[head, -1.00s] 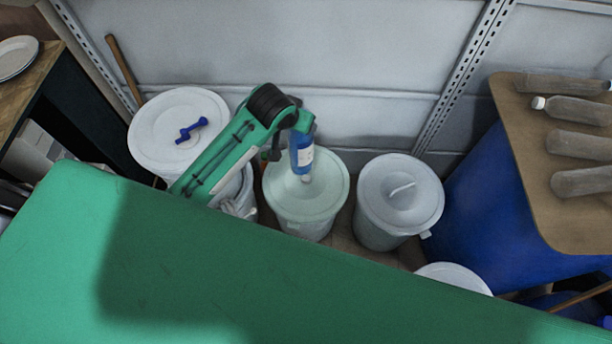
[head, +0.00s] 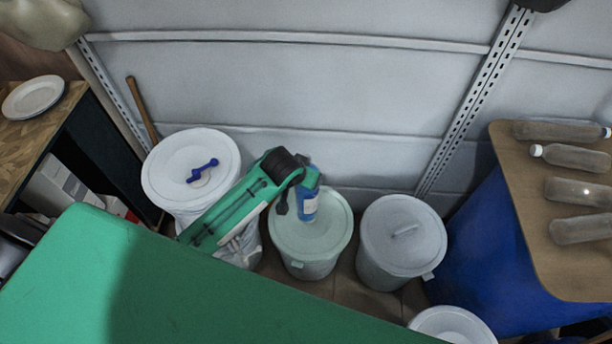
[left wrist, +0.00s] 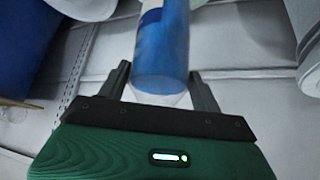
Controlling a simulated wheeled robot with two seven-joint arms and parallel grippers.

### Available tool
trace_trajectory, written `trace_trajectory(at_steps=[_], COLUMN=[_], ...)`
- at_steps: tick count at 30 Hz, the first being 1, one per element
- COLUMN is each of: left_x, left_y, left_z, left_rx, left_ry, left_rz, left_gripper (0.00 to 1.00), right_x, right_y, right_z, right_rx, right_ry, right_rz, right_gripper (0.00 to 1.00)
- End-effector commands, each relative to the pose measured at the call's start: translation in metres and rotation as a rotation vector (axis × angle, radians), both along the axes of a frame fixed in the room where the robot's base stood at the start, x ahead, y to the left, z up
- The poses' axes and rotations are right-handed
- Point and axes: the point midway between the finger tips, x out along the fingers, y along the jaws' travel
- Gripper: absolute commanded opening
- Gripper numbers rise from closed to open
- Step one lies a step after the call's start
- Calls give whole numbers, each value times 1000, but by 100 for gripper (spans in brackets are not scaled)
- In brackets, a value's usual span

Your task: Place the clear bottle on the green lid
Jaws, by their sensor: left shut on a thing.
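My left gripper (head: 297,190) is shut on a bottle (head: 309,206) with a blue body and a pale label. It holds the bottle roughly upright over the pale green lid (head: 335,228) of the middle drum. I cannot tell whether the bottle touches the lid. In the left wrist view the bottle (left wrist: 162,50) sits between the two dark fingers (left wrist: 160,88), with a pale, translucent end near the palm. Several clear bottles (head: 578,157) lie on their sides on a brown board at the right. My right gripper is not in view.
A white-lidded drum (head: 170,165) with a blue handle stands left, a grey-lidded drum (head: 402,228) right, and another white lid (head: 452,325) in front. The brown board (head: 520,160) rests above a blue drum (head: 480,240). A grey panelled wall (head: 290,90) is behind.

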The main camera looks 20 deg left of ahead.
Motion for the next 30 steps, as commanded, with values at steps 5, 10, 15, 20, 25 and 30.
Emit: trace_trajectory(at_steps=[5, 10, 15, 20, 25, 30], left_x=[0, 1, 2, 2, 1, 1], left_y=[0, 0, 0, -1, -1, -1], left_z=[-39, -76, -101, -110, -129, -145], left_rx=[0, -1, -1, -2, -2, -2], left_ry=[-3, -4, -6, -7, -4, -6], left_rz=[0, -1, 0, -1, 0, 0], left_gripper=[0, 0, 0, 0, 0, 0], right_x=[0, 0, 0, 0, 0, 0], right_y=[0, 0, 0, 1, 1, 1], right_z=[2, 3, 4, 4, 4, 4], right_rx=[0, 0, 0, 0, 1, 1], right_ry=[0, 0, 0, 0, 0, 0], right_rz=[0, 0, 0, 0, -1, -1], right_gripper=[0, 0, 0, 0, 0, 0])
